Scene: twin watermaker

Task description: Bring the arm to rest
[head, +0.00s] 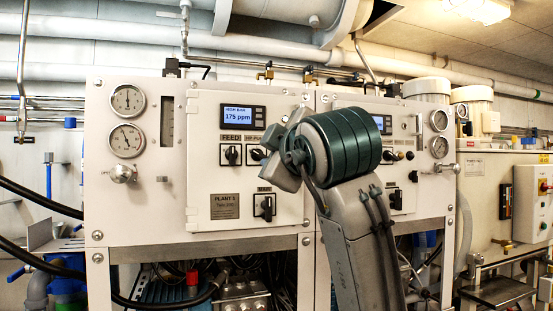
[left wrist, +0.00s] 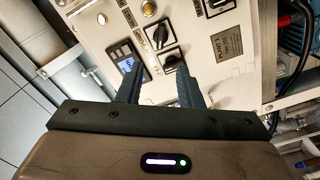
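In the left wrist view, my left gripper (left wrist: 160,88) shows two dark fingers standing apart with nothing between them. The white control panel (left wrist: 235,85) lies beyond the fingertips, rotated in this view; I cannot tell the exact distance to it. In the head view, one of my arms (head: 345,145) rises from the bottom in front of the watermaker, with a ribbed dark green joint at its top. It covers part of the panel middle. No fingers show in the head view, and my right gripper is not seen.
The Plant 1 panel (head: 214,175) carries a display (head: 240,114) reading 175 ppm, a feed switch (head: 231,155) and a main switch (head: 265,206). Gauges (head: 127,119) sit to its left. Black hoses (head: 40,197) run at the left.

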